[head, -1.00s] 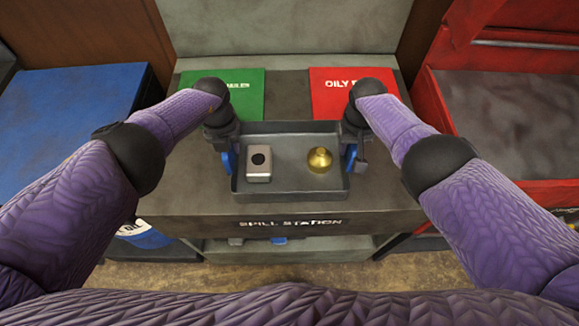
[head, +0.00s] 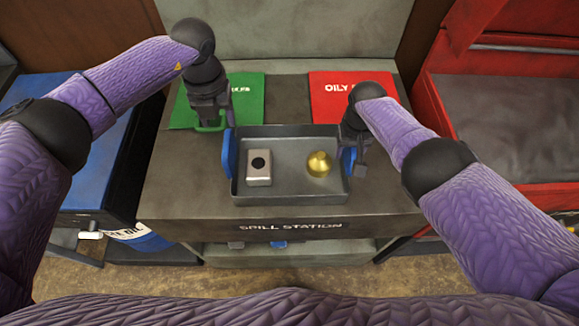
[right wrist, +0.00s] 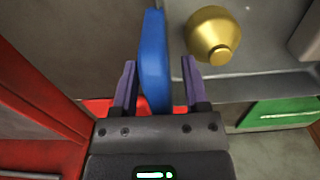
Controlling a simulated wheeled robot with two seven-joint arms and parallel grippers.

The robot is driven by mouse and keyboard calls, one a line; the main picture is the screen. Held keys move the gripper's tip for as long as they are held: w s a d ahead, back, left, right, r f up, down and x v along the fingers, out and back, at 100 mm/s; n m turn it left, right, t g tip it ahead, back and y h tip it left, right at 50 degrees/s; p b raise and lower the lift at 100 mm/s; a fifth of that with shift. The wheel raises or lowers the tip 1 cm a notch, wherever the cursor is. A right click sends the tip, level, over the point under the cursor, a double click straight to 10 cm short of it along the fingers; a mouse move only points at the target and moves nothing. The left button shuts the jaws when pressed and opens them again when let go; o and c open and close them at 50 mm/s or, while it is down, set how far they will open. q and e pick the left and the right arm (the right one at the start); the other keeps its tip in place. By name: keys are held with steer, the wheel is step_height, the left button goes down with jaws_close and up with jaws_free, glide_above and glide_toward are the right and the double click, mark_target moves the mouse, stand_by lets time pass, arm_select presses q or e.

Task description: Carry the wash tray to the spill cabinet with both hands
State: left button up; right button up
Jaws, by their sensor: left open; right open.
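The grey wash tray (head: 290,197) rests on top of the spill station cabinet (head: 180,193). It holds a small silver box with a black round spot (head: 258,168) and a brass knob-like piece (head: 319,164). Blue handles stand at its left (head: 228,153) and right (head: 348,160) ends. My left gripper (head: 209,122) is open and empty, above and behind the left handle, over the green mat. My right gripper (head: 359,168) is open at the right handle. In the right wrist view, the right handle (right wrist: 153,62) stands between the open fingers (right wrist: 158,85), nearer the left one.
A green mat (head: 247,98) and a red mat (head: 330,84) lie behind the tray. A red open chest (head: 505,185) stands at the right and a blue-topped cabinet (head: 40,95) at the left. An open shelf (head: 300,255) is below the cabinet top.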

step_height(320, 180, up, 12)
stand_by(0.4)
stand_by(0.3)
